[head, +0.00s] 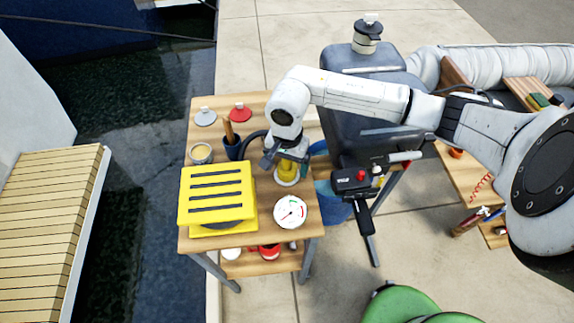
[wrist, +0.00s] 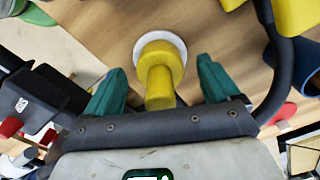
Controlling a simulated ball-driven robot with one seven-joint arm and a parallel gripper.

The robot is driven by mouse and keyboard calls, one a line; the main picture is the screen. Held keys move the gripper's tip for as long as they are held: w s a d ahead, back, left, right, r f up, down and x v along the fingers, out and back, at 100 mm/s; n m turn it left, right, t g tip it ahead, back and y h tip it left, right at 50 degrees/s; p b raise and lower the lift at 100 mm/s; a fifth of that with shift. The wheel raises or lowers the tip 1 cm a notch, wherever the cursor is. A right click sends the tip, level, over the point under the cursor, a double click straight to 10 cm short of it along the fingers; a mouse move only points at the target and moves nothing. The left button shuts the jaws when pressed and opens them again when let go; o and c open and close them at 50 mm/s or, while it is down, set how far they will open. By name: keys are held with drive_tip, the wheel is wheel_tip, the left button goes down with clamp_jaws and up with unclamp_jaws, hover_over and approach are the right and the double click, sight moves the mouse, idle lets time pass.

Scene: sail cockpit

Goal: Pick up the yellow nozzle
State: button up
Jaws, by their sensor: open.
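The yellow nozzle (head: 287,168) stands on the small wooden table, with a white round disc at its foot. In the wrist view the nozzle (wrist: 160,74) has a wide yellow collar and a narrower yellow stem pointing toward my palm. My gripper (wrist: 160,66) is open, with one green finger on each side of the nozzle and a visible gap on both sides. In the head view my gripper (head: 288,158) is over the nozzle and partly covers it. I cannot tell how far the fingertips are above the table.
A yellow slotted box (head: 217,194) and a white dial gauge (head: 290,212) are close by on the table (head: 312,228). A dark cup (head: 232,148) and a tin (head: 201,153) stand left of my gripper.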

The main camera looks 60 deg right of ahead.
drive_tip(key=c, duration=1.2)
